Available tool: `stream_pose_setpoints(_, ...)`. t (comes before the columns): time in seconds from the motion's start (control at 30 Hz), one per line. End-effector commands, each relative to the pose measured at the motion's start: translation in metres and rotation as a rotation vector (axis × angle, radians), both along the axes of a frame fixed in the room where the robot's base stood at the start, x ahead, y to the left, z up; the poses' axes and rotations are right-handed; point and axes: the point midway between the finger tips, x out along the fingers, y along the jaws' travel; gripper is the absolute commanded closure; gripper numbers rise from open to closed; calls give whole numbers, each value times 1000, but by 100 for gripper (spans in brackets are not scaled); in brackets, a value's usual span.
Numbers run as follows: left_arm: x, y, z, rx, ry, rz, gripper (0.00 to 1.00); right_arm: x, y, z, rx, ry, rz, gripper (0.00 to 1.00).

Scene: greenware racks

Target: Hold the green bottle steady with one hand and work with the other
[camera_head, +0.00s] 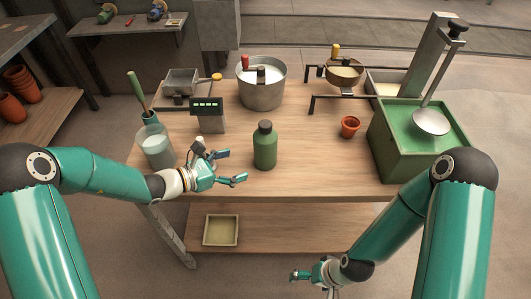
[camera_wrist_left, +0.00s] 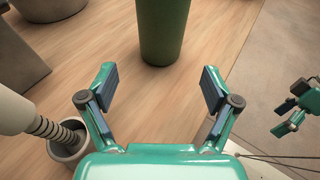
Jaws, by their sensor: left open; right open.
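The green bottle (camera_head: 265,147) with a dark cap stands upright on the wooden table, near the middle of its front part. In the left wrist view the bottle's lower part (camera_wrist_left: 163,30) stands ahead of the jaws, roughly centred between them. My left gripper (camera_head: 238,167) is open and empty just left of the bottle, apart from it. Its two fingers (camera_wrist_left: 157,92) are spread wide in the left wrist view. My right gripper (camera_head: 312,275) is open and empty, low in front of the table and below the tabletop.
A glass jar (camera_head: 157,148) stands left of my left gripper. A small grey device (camera_head: 208,116), a metal pot (camera_head: 261,88) and a terracotta cup (camera_head: 350,126) stand around the bottle. A green box (camera_head: 405,140) fills the table's right end. The front right tabletop is clear.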

Motion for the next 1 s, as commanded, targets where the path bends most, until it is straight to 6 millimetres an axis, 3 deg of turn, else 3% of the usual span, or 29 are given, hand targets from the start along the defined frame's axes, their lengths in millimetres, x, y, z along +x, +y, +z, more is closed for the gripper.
stream_pose_setpoints(0.23, 8, -13, -7, 2, 1, -3, 12, 0, 0, -5, 0, -1, 0, 3)
stream_pose_setpoints(0.57, 32, -50, -22, 2, 2, -5, 12, 0, 0, -13, 0, -1, 0, 3)
stream_pose_setpoints(0.7, 42, -64, -29, 3, 0, -5, 12, 0, 0, -28, 0, 0, 0, 3)
stream_pose_setpoints(1.0, 52, -78, -32, 3, 2, -3, 12, 0, 0, -36, 0, 0, 0, 3)
